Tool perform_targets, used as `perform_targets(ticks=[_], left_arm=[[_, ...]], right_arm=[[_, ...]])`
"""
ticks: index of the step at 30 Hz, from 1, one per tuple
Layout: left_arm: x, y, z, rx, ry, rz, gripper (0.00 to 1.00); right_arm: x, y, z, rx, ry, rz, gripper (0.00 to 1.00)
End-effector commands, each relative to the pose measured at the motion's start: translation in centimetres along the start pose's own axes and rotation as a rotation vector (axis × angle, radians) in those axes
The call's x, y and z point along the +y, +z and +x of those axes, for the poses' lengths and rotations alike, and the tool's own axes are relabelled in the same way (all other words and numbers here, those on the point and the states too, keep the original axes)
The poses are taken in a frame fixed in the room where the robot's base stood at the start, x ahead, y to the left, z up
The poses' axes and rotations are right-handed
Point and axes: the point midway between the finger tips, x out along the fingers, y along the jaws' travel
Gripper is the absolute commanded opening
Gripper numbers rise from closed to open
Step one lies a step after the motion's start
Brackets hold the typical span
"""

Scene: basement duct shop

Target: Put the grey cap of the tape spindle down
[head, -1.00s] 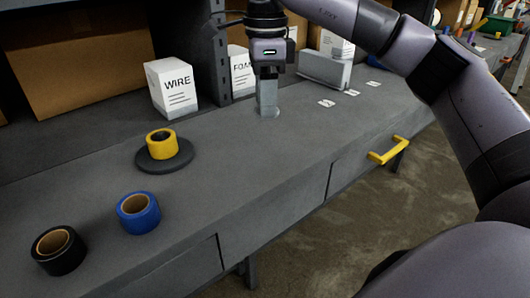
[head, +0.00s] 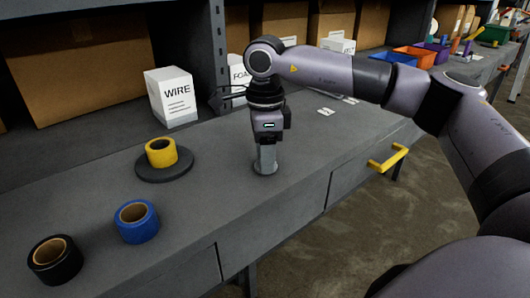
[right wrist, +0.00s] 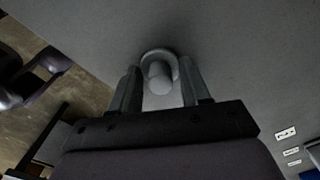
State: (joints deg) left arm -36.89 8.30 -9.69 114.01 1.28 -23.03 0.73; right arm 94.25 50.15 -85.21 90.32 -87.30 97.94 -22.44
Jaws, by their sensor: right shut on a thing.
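My right gripper (head: 265,156) points down over the bench top, right of the tape spindle. Its fingers are shut on the grey cap (head: 264,169), a small round disc with a knob. The right wrist view shows the cap (right wrist: 160,76) between the two fingertips (right wrist: 160,88). The cap is at or very near the bench surface; I cannot tell whether it touches. The spindle's dark round base (head: 178,174) stands to the left with a yellow tape roll (head: 162,153) on it. Its post is not visible inside the roll. My left gripper is out of view.
A blue roll (head: 137,222) and a black roll (head: 55,260) stand on the bench (head: 215,205) at the front left. A white WIRE box (head: 171,97) stands behind. White labels (head: 326,112) lie to the right.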

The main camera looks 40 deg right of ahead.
Motion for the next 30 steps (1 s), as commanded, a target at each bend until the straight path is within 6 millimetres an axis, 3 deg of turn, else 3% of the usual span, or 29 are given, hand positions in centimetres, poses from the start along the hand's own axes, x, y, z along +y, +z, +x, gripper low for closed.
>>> perform_targets(ticks=[2,3,5,17,30], left_arm=[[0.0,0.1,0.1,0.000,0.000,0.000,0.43],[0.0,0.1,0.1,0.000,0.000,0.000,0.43],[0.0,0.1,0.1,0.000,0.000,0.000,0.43],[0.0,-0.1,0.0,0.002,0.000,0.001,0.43],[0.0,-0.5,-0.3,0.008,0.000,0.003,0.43]], right_arm=[[0.0,0.0,0.3,0.000,0.000,0.000,0.18],[0.0,0.0,0.2,0.000,0.000,0.000,0.53],[0.0,0.0,0.2,0.000,0.000,0.000,0.72],[0.0,0.1,-0.5,-0.001,-0.002,-0.001,0.72],[0.0,0.1,-9.2,-0.002,-0.002,-0.001,0.72]])
